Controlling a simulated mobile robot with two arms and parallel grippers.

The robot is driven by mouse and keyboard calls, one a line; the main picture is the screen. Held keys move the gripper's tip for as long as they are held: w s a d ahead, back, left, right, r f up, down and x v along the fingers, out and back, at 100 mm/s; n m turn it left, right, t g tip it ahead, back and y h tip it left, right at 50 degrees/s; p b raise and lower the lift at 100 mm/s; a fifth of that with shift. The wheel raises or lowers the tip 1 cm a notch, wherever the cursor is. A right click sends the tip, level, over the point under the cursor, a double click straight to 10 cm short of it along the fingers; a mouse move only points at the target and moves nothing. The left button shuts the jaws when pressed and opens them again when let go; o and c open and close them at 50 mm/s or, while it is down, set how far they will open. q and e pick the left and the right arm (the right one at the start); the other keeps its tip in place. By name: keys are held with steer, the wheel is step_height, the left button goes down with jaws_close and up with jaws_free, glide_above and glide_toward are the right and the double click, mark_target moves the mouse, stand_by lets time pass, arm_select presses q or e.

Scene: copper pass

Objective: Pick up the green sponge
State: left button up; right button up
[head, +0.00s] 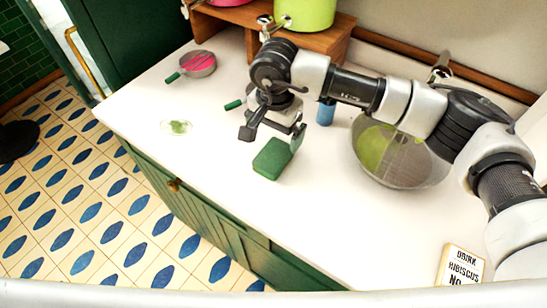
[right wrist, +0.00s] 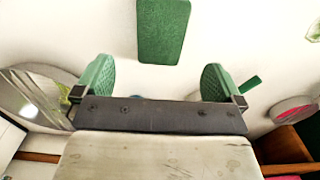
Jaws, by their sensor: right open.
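The green sponge (head: 272,158) lies flat on the white counter, just in front of my right gripper (head: 272,134). In the right wrist view the sponge (right wrist: 163,30) shows whole or nearly so at the top, beyond the fingertips and roughly centred between them. The right gripper (right wrist: 157,80) is open and empty, its green-padded fingers wide apart. It appears to be above the counter and not touching the sponge. My left gripper is not in view.
A metal bowl sink (head: 400,165) with something green in it lies right of the sponge. A blue cylinder (head: 326,111) stands behind. A sign (head: 462,266) is front right. The counter's front edge is near.

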mark_target(273, 154)
step_height(273, 154, down, 3)
steer(key=shift+p, duration=0.3)
step_height(273, 154, down, 5)
steer(key=shift+s+a+r+p, duration=0.1)
steer(key=shift+s+a+p, duration=0.05)
steer(key=shift+p, duration=1.1)
steer(key=shift+f, duration=0.3)
steer(key=c, duration=1)
steer(key=shift+r, duration=0.1)
steer(key=shift+r+b, duration=0.45)
steer(key=shift+r, duration=0.15)
step_height(273, 154, up, 2)
steer(key=shift+r+b, duration=0.25)
steer(key=shift+b, duration=0.45)
steer(key=s+d+r+b, duration=0.3)
steer(key=s+d+r, duration=0.4)
steer(key=d, duration=0.1)
steer(key=shift+s+d, duration=0.35)
steer(key=shift+d, duration=0.05)
